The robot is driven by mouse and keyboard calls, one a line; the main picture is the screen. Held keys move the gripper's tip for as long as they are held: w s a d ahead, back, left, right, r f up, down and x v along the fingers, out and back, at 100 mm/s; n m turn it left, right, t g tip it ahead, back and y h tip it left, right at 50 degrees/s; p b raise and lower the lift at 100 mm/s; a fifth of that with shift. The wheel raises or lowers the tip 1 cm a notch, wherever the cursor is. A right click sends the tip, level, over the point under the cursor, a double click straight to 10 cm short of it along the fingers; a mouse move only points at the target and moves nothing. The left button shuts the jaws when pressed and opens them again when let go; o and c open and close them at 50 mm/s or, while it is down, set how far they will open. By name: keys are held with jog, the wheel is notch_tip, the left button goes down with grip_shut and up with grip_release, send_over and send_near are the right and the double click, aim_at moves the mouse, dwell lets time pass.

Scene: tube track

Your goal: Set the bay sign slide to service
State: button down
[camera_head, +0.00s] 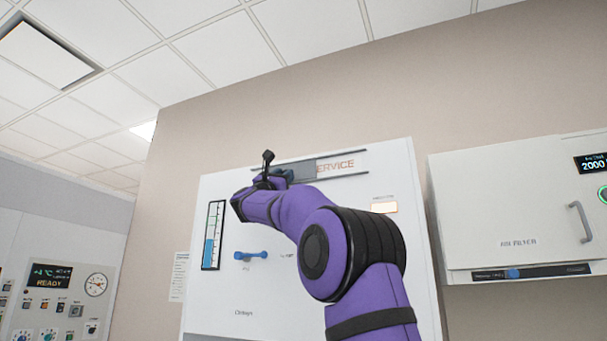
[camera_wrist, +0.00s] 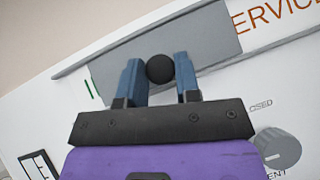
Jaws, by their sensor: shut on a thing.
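The bay sign slide is a grey plate (camera_head: 298,171) in a long track near the top of a white wall panel. It fills much of the wrist view (camera_wrist: 212,38). A round black knob (camera_wrist: 160,69) stands on the plate. My gripper (camera_wrist: 160,84) has its two blue fingers shut on this knob, one on each side. In the head view my gripper (camera_head: 277,177) is at the slide, partly hidden by my purple arm. Orange lettering (camera_head: 336,165) reading "ERVICE" shows right of the plate; its first letter is not visible. A green mark (camera_wrist: 90,90) shows at the plate's left edge.
Below the sign, the white panel (camera_head: 225,305) carries a blue level gauge (camera_head: 213,236), a blue handle (camera_head: 250,256) and a grey knob (camera_wrist: 277,149). A white cabinet (camera_head: 510,205) with a handle stands to the right. A control panel (camera_head: 50,290) is at the left.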

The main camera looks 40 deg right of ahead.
jog(key=w, duration=0.1)
jog(key=w+a, duration=0.1)
jog(key=w, duration=0.1)
jog(key=w+a, duration=0.1)
jog(key=shift+w, duration=0.15)
jog(key=c, duration=1.2)
grip_release()
jog(key=o, duration=0.4)
jog(key=shift+w+a, duration=0.1)
jog(key=shift+w, duration=0.05)
jog(key=v, duration=1)
jog(key=shift+a+f, duration=0.2)
jog(key=shift+f, duration=0.05)
